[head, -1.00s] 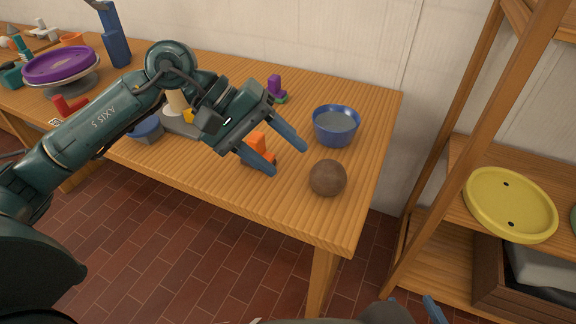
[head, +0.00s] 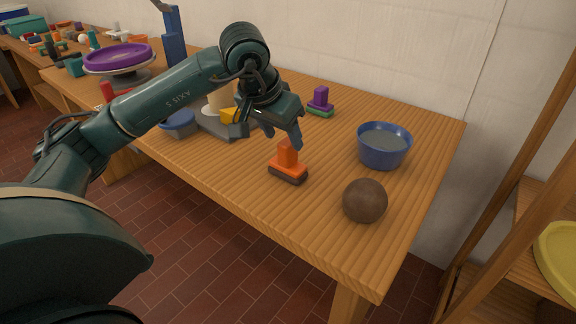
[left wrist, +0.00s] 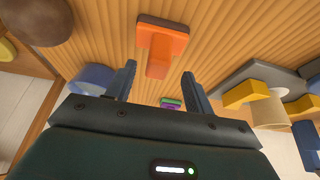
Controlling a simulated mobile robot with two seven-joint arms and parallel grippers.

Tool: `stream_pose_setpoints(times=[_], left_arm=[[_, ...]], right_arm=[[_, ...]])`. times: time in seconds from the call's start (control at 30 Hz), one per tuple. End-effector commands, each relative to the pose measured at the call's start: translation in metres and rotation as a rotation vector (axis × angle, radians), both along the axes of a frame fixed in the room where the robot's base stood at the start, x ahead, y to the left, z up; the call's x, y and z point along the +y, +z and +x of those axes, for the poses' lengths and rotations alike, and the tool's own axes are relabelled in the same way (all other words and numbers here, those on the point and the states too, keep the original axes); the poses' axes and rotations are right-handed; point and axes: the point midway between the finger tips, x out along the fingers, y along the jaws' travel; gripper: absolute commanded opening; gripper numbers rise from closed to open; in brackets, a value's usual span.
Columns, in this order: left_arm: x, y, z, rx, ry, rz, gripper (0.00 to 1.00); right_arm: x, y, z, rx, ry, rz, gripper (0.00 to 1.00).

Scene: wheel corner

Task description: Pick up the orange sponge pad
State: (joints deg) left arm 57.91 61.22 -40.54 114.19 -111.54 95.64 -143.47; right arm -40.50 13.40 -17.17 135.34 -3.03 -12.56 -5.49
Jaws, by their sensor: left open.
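The orange sponge pad (head: 289,163) sits on the wooden table, a flat pad on a dark base with an upright orange block as a handle. My left gripper (head: 283,135) is open and empty, pointing down just behind the pad in the head view. In the left wrist view the orange pad (left wrist: 162,42) lies ahead of the two fingers (left wrist: 157,82), roughly between their lines, and is not held. My right gripper does not show in the head view now.
A brown ball (head: 365,200) and a blue bowl (head: 384,146) stand right of the pad. A purple-and-green block (head: 320,102) is behind it. A grey tray with a yellow piece (head: 229,115) lies to the left. The table in front of the pad is clear.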

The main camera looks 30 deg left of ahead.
Motion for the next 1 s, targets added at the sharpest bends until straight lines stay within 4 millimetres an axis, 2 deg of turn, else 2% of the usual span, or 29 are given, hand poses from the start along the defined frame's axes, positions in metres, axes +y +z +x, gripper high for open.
stream_pose_setpoints(times=[0.3, 0.67, 1.0], left_arm=[[-0.005, -0.040, 0.019, 0.004, 0.000, -0.003, 0.53], [-0.005, -0.046, 0.023, 0.001, -0.001, 0.000, 0.52], [-0.005, -0.046, 0.023, 0.001, 0.000, -0.001, 0.24]], right_arm=[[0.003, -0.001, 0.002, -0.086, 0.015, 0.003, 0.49], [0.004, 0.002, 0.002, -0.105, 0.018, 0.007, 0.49], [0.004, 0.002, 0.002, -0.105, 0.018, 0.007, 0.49]])
